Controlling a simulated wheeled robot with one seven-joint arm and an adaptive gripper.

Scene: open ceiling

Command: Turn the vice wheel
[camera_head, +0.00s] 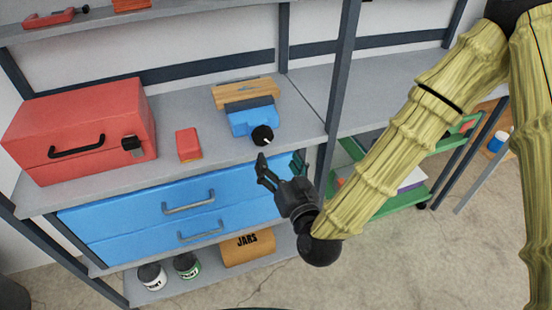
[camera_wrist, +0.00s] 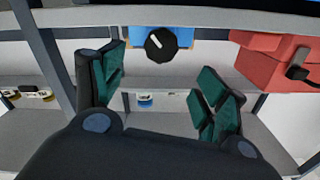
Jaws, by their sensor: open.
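The blue vice (camera_head: 252,119) stands on the grey shelf with a wooden block (camera_head: 245,92) at its back. Its black wheel (camera_head: 262,136) faces the front edge of the shelf. The wheel also shows in the wrist view (camera_wrist: 161,44), at the top centre with a pale pointer mark, in front of the blue vice body (camera_wrist: 205,34). My gripper (camera_head: 281,165) is open and empty, in front of the shelf edge and a little below the wheel, apart from it. In the wrist view the wheel appears beyond the green-padded fingers (camera_wrist: 161,78), roughly between them.
A red toolbox (camera_head: 80,128) and a small red box (camera_head: 188,145) stand left of the vice. Blue drawers (camera_head: 150,210) with handles lie below the shelf. A dark upright post (camera_head: 342,80) rises right of the vice. Paint cans (camera_head: 152,276) stand on the bottom shelf.

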